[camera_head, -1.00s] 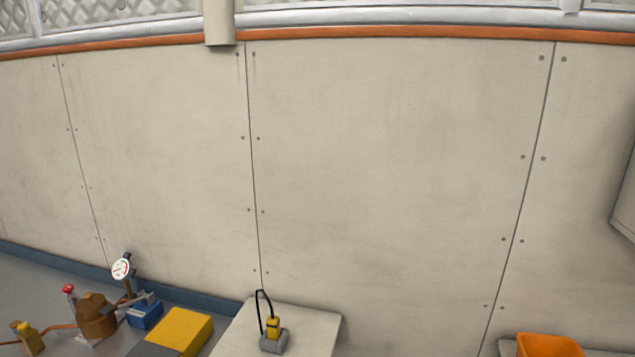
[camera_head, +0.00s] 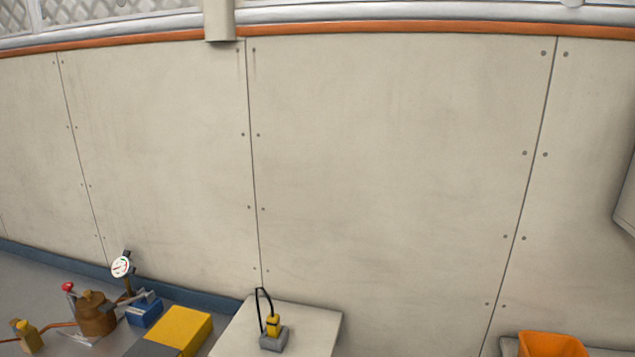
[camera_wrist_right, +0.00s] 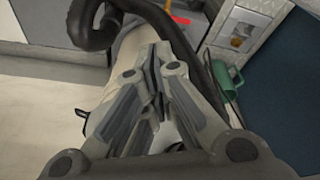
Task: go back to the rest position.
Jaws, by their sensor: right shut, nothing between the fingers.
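My right gripper (camera_wrist_right: 157,72) shows in the right wrist view, its grey fingers closed together with nothing between them. It does not show in the head view. My left gripper is in neither view. The head view looks mostly at a pale panelled wall (camera_head: 390,160), with the work surfaces along its bottom edge.
In the head view, a gauge (camera_head: 121,267), a brown pot-shaped part (camera_head: 95,314), a blue block (camera_head: 145,312) and a yellow box (camera_head: 180,329) stand at lower left. A yellow-and-grey device (camera_head: 273,334) sits on a pale surface (camera_head: 318,325). An orange bin (camera_head: 552,345) is at lower right.

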